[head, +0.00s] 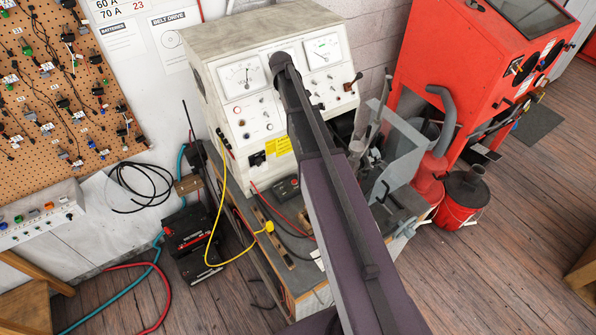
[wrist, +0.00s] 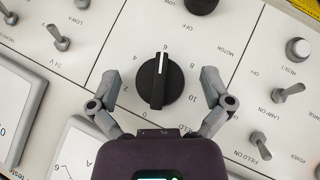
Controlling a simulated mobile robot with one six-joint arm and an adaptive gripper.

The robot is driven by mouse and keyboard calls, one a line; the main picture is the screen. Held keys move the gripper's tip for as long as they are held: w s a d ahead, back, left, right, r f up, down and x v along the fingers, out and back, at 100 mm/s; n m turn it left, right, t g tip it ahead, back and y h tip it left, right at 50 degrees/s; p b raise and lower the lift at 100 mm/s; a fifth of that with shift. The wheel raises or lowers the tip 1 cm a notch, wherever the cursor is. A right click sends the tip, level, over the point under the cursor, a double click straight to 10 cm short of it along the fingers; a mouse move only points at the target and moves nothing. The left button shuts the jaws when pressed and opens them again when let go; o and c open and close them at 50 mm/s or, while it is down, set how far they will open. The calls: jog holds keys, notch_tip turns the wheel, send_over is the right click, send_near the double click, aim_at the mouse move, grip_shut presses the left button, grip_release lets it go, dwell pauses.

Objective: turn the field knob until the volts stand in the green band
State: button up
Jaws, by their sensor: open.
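In the wrist view, a round black knob (wrist: 151,88) with a white pointer line sits on the cream panel. The line points up, close to the 6 of a printed scale running from 0 to 10. My gripper (wrist: 160,83) is open, one finger on each side of the knob, with gaps between fingers and knob. In the head view, a left dial meter (head: 240,76) and a right dial meter (head: 324,51) with a green mark are on the test bench (head: 252,32). Their needle readings are too small to tell. My arm hides part of the panel, and my gripper is hidden there.
In the wrist view, toggle switches (wrist: 289,92) and a white-capped reset button (wrist: 298,49) stand near the right finger, more toggles (wrist: 58,38) at left. In the head view, a yellow cable (head: 221,210) hangs before the bench, and a red cabinet (head: 450,55) stands right.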

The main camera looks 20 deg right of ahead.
jog(key=n+h+b, duration=0.1)
jog(key=n+t+h+b, duration=0.2)
jog(key=b, duration=0.1)
jog(key=shift+s+f, duration=0.1)
jog(key=shift+f, duration=0.15)
jog(key=n+t+h+b, duration=0.2)
jog(key=n+b, duration=0.1)
jog(key=b, duration=0.1)
jog(key=shift+n+t, duration=0.4)
jog(key=n+t+b, duration=0.3)
jog(key=n+b, duration=0.1)
jog(key=shift+h+b, duration=0.4)
jog(key=shift+r+n+t+y+b, duration=0.15)
jog(key=shift+n+t+y+b, duration=0.25)
jog(key=shift+n+t+b, duration=1.7)
jog(key=shift+s+a, duration=0.15)
jog(key=shift+s, duration=0.05)
jog(key=v, duration=1.4)
jog(key=s+f+m+g+y+b, duration=0.1)
jog(key=s+f+m+g, duration=0.4)
jog(key=f+m, duration=0.3)
jog(key=s+f+m+g+y+b, duration=0.1)
jog(key=s+f+m+g+b, duration=0.1)
jog(key=s+f+m+g, duration=0.4)
jog(key=shift+s+f+m+g, duration=0.35)
jog(key=shift+f+m, duration=0.95)
jog(key=shift+f, duration=0.85)
